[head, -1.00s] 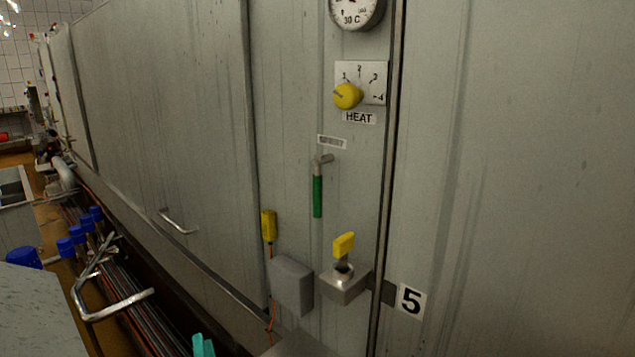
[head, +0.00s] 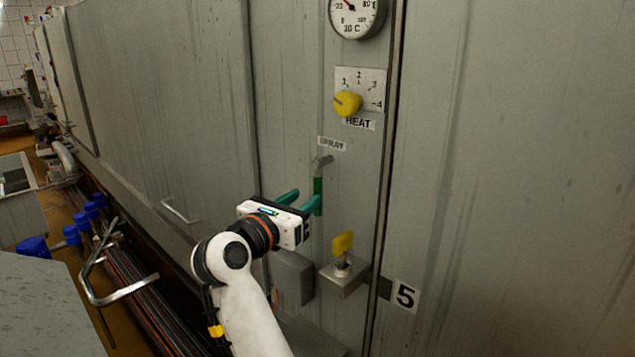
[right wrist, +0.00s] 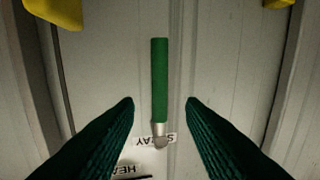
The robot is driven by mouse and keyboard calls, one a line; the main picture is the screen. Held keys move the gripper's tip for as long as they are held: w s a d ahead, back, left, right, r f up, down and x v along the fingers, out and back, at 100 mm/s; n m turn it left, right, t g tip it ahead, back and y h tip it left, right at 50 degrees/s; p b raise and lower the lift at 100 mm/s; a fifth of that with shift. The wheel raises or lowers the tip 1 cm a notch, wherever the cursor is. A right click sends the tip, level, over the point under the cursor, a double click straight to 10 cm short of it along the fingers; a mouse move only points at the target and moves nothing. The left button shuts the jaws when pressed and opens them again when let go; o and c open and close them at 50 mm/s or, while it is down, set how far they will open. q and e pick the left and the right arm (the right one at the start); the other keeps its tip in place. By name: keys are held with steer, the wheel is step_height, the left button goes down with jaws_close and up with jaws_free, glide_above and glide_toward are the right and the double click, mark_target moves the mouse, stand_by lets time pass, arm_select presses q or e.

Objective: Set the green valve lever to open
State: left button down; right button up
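The green valve lever (head: 318,187) hangs straight down from its metal pivot on the grey wall panel, under the "SPRAY" label (head: 332,144). My right gripper (head: 301,200) is open in front of the lever's lower part, which it partly hides in the head view. In the right wrist view, upside down, the lever (right wrist: 159,80) stands between the two green fingers (right wrist: 160,102) with clear gaps on both sides. Whether the fingertips reach the lever's depth is hard to tell. My left gripper is not in view.
Above are a yellow heat knob (head: 348,103) and a round gauge (head: 357,17). Below right is a yellow switch (head: 342,242) on a metal box (head: 343,277). A grey box (head: 291,279) sits below my gripper. Pipes with blue caps (head: 82,222) run at left.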

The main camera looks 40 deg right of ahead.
mark_target(315, 191)
steer(key=p+x, duration=0.1)
steer(key=x, duration=0.3)
steer(key=shift+w+d+r, duration=0.1)
steer(key=shift+d+r, duration=0.05)
steer(key=shift+d, duration=0.25)
steer(key=shift+x, duration=0.75)
steer(key=shift+c, duration=0.2)
jaws_close()
